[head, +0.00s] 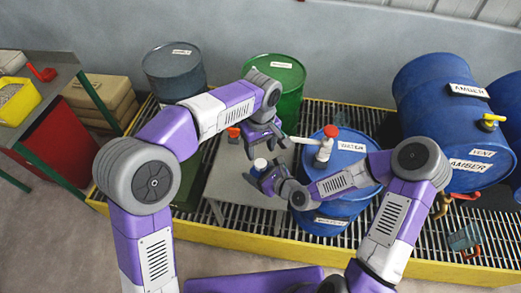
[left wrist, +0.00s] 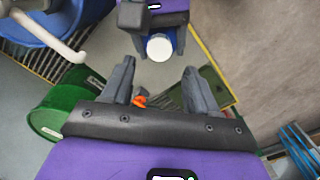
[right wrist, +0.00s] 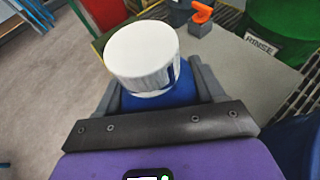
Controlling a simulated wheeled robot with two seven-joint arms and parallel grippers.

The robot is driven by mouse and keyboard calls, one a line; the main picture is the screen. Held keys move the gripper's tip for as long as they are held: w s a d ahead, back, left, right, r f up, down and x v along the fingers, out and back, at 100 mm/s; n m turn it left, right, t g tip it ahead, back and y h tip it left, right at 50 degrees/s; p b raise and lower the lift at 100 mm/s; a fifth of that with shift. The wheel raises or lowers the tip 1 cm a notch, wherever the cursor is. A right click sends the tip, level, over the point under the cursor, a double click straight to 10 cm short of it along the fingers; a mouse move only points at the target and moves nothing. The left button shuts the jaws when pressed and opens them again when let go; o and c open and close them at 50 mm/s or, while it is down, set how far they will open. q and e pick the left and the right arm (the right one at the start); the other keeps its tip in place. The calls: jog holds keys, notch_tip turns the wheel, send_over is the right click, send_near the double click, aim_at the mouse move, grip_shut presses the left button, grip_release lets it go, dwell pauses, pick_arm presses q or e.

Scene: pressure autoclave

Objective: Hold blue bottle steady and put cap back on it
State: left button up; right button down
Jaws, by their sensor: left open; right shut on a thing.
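The blue bottle (right wrist: 170,97) is between the fingers of my right gripper (head: 260,176), which is shut on it above the grey table (head: 228,183). A white cap (right wrist: 142,52) sits on top of the bottle and looks nearly level; whether it is fully seated cannot be told. The cap also shows in the head view (head: 260,163) and as a white disc in the left wrist view (left wrist: 159,47). My left gripper (head: 266,145) is open and empty, just behind and above the cap, apart from it. The bottle's lower part is hidden.
An orange-handled grey block (right wrist: 200,20) stands on the table. A blue WATER drum (head: 345,160) with a white pipe and red cap is to the right. Green (head: 282,80) and dark drums (head: 174,72) stand behind. A yellow-edged grating surrounds the table.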

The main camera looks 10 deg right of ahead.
aim_at(261, 163)
pick_arm(q)
jog(key=shift+r+n, duration=0.6)
jog(key=shift+r, duration=0.2)
jog(key=shift+f, duration=4.05)
jog(key=c, duration=1.1)
jog(key=shift+m, duration=1.6)
